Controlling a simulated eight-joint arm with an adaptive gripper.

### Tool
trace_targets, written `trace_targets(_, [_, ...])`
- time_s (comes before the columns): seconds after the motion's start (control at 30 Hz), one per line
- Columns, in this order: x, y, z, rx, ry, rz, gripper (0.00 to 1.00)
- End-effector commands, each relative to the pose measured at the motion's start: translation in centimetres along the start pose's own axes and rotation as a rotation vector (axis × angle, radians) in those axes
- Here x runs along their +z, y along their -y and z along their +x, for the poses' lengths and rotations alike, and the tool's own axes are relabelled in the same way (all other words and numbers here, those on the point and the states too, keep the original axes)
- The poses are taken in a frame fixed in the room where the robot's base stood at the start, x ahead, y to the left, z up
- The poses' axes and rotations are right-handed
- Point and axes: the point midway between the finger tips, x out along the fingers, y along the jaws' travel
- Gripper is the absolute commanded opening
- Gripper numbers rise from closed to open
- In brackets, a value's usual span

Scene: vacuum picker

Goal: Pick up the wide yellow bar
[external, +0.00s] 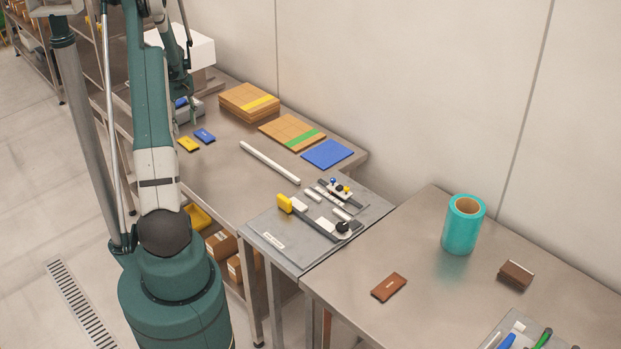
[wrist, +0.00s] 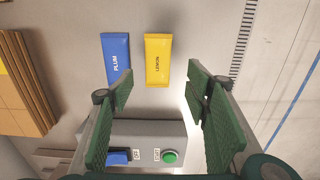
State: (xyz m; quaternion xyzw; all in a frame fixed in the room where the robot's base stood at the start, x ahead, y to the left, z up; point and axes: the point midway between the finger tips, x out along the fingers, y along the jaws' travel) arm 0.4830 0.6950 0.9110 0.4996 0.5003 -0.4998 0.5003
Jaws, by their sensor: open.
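A flat yellow bar labelled LEMON (wrist: 158,60) lies on the metal table; it also shows in the external view (external: 188,144). A blue bar labelled PLUM (wrist: 115,55) lies beside it with a small gap, and it shows in the external view too (external: 205,135). My gripper (wrist: 160,82) is open and empty, with its green padded fingers spread apart. In the wrist view the yellow bar appears between and beyond the fingertips, the blue bar beyond the left finger, which overlaps its lower end. In the external view my gripper (external: 184,121) is above the table close to the yellow bar.
A grey box with a green button (wrist: 170,156) and a blue piece stands close to my gripper. Stacked brown boards (external: 245,102) and a blue sheet (external: 327,154) lie along the wall side. A white bar (external: 269,162) lies mid-table.

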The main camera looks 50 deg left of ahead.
Motion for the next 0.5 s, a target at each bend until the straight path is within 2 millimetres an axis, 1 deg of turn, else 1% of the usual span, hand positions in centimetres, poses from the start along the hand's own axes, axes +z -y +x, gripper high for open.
trace_targets(0.17, [0.0, 0.0, 0.4, 0.0, 0.0, 0.0, 0.48])
trace_targets(0.4, [0.0, -0.1, 2.2, 0.0, 0.0, 0.001, 0.48])
trace_targets(0.5, [0.0, -0.1, 2.6, 0.0, 0.0, 0.001, 0.48])
